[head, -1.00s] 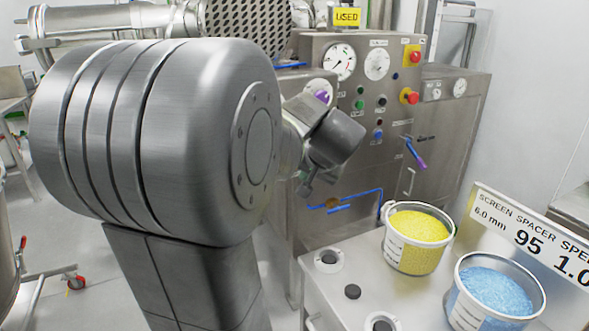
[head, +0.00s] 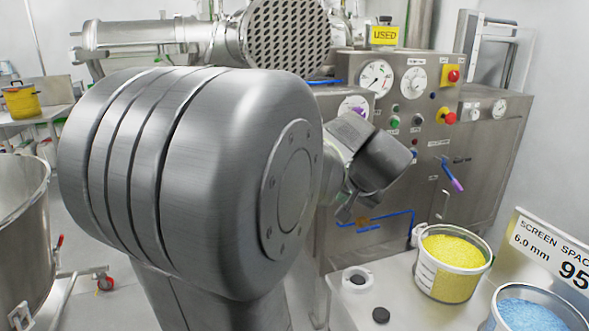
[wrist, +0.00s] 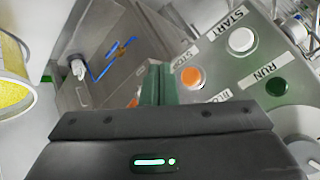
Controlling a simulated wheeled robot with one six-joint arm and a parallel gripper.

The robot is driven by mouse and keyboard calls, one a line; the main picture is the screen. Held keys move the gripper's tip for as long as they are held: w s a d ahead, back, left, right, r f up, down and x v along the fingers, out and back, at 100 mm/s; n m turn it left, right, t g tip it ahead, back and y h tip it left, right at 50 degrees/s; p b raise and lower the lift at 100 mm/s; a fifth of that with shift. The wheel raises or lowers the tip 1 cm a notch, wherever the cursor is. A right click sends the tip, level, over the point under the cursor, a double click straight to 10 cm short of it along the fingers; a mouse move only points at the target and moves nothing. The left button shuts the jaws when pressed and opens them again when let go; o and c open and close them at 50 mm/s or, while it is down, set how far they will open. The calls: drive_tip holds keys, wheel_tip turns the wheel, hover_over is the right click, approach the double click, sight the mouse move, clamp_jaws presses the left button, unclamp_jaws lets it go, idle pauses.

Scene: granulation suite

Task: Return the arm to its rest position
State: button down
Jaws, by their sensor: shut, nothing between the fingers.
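My arm fills the left and middle of the head view, bent at a large grey joint. My gripper (head: 346,212) is small and partly hidden there, hanging in front of the steel control cabinet (head: 470,180). In the wrist view my gripper (wrist: 158,72) shows its two greenish fingers pressed together with nothing between them. Beyond them is the cabinet's panel with a white START button (wrist: 241,40), an orange button (wrist: 193,78) and a green RUN button (wrist: 277,86). I cannot tell the exact gap between fingertips and panel, but no contact shows.
A tub of yellow granules (head: 452,268) and a tub of blue granules (head: 538,318) stand on the pale worktop (head: 398,287) at lower right. A sign (head: 553,255) stands behind them. A steel vessel (head: 22,235) is at left. A blue-and-purple lever (head: 452,176) projects from the cabinet.

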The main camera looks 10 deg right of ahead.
drive_tip(key=s, duration=0.4)
drive_tip(key=shift+d, duration=0.25)
idle(0.5)
